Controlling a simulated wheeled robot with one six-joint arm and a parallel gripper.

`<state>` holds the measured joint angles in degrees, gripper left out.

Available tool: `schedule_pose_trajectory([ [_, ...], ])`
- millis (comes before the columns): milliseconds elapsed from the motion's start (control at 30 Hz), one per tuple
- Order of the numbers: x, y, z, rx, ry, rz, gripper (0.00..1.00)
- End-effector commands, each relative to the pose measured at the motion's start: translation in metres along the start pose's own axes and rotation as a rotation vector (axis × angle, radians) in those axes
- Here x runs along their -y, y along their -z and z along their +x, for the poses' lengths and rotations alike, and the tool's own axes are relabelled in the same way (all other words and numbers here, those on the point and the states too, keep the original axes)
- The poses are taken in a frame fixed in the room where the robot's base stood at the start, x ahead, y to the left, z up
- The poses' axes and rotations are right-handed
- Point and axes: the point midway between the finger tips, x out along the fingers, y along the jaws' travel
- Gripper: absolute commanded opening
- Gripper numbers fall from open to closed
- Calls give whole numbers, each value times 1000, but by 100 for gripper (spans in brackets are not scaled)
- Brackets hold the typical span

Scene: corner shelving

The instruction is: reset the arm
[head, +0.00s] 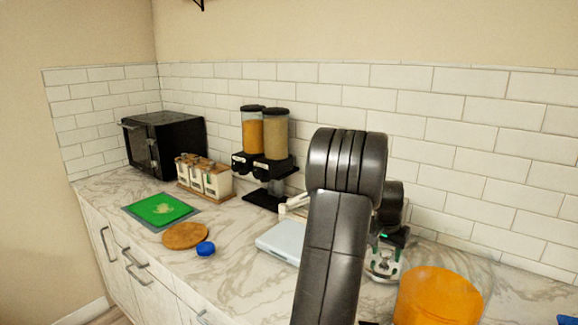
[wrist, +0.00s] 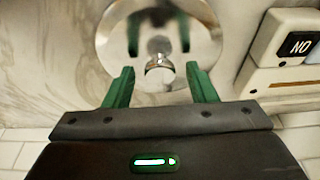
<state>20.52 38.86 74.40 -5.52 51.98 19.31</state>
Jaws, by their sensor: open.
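My arm rises in the middle of the head view and bends down over the counter. My gripper (wrist: 159,78) is open, with its two green fingers spread apart in the wrist view. A shiny round silver lid-like thing (wrist: 112,42) with a small knob (wrist: 160,66) lies below it. The knob shows in the gap between the fingertips, and I see no finger touching it. In the head view the silver thing (head: 385,270) is partly hidden by my arm and gripper.
An orange container (head: 440,297) stands close to the right of my gripper. A white block marked NO (wrist: 297,46) is beside it in the wrist view. Dispensers (head: 264,150), a jar rack (head: 204,180) and a black oven (head: 165,143) line the wall. A green board (head: 160,208) lies left.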

Motion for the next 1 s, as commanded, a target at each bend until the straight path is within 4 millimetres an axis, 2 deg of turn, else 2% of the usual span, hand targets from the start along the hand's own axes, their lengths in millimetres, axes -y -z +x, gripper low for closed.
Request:
schedule_pose_trajectory([
  [200,0,8,-25,-4,1,1,51],
  [433,0,10,-36,-1,0,1,51],
  [767,0,10,-35,0,0,0,51],
  [867,0,8,-30,2,-1,0,51],
  [1000,0,2,-11,5,-2,-1,51],
])
